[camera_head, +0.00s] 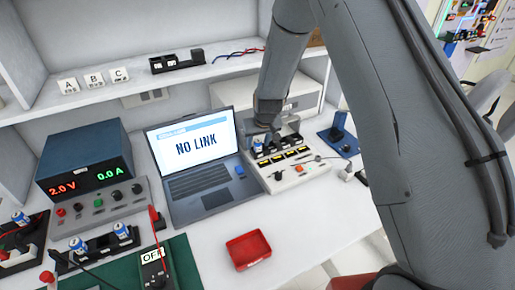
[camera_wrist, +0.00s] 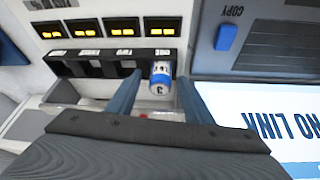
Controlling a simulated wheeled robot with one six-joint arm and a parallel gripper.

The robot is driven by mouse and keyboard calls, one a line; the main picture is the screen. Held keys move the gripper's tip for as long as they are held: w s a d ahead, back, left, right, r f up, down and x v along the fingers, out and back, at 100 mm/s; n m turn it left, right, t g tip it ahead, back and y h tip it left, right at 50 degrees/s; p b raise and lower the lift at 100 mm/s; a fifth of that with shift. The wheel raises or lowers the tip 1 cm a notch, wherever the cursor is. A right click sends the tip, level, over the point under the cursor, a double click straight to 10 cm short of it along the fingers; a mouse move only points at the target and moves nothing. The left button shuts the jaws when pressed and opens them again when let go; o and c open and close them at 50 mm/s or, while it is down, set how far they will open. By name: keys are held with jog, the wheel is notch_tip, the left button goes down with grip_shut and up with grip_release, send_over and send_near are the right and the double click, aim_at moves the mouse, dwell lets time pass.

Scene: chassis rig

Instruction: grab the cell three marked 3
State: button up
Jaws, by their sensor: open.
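In the wrist view, a blue and white cell (camera_wrist: 160,76) stands in the end slot of a black slotted holder (camera_wrist: 92,64). A dark mark on its end looks like a 3, seen small. My gripper (camera_wrist: 158,84) is open, with one finger on each side of the cell; whether either touches it I cannot tell. The other slots in view look empty. In the head view, my gripper (camera_head: 266,128) is down at the white charger-like box (camera_head: 303,176), and the cell (camera_head: 258,144) shows just below it.
A laptop (camera_head: 190,150) reading NO LINK stands close to the left of the box. More blue and white cells (camera_head: 121,231) sit in holders at the lower left, by a power supply (camera_head: 85,160). A red tray (camera_head: 248,250) lies in front. A shelf (camera_head: 130,90) runs behind.

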grip_shut()
jog(key=shift+r, duration=0.1)
